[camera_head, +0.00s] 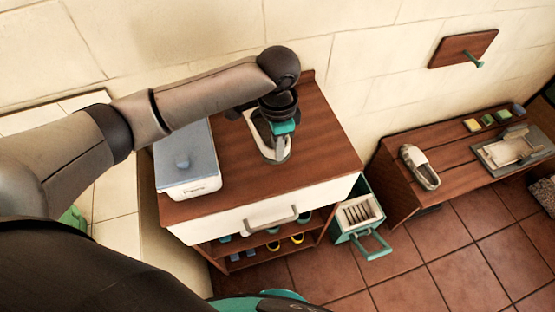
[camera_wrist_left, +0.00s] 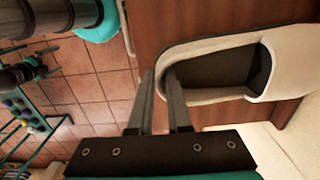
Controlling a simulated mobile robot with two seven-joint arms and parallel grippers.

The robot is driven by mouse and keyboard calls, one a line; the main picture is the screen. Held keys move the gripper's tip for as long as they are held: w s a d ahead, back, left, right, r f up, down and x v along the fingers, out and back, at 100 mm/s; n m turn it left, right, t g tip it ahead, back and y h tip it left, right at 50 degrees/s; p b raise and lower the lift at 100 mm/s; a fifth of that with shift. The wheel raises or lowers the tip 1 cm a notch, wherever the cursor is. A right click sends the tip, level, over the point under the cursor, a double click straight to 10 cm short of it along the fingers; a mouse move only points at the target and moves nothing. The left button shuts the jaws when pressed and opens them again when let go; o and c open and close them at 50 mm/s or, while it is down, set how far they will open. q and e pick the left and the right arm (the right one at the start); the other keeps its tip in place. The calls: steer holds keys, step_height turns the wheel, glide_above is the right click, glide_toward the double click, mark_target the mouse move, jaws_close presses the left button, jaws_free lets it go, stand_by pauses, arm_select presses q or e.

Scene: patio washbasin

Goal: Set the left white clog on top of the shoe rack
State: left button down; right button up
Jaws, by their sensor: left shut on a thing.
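A white clog (camera_head: 277,156) with a dark inside is at the top of the wooden shoe rack (camera_head: 325,140), right of the lidded box. My left gripper (camera_head: 280,122) comes down over it from above. In the left wrist view the clog (camera_wrist_left: 208,52) lies across the wooden top, and my left gripper (camera_wrist_left: 160,74) is shut on its rim, one finger inside the opening and one outside. I cannot tell whether the sole touches the wood. Another white clog (camera_head: 424,172) is on the low bench at the right. My right gripper is not in view.
A white box with a grey lid (camera_head: 182,160) takes the left of the rack top. The front and right of the top are bare. A teal-handled caddy (camera_head: 360,213) stands on the tiles beside the rack. The bench (camera_head: 455,165) holds a tray (camera_head: 512,150) and small blocks.

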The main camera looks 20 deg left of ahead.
arm_select(q)
steer(key=shift+f+b, duration=0.3)
steer(key=shift+f, duration=2.65)
steer(key=c, duration=0.9)
jaws_free()
steer(key=shift+f, duration=0.15)
steer(key=shift+o, duration=0.2)
step_height(320, 180, up, 12)
steer(key=shift+r+p, duration=0.15)
steer(key=shift+p, duration=0.5)
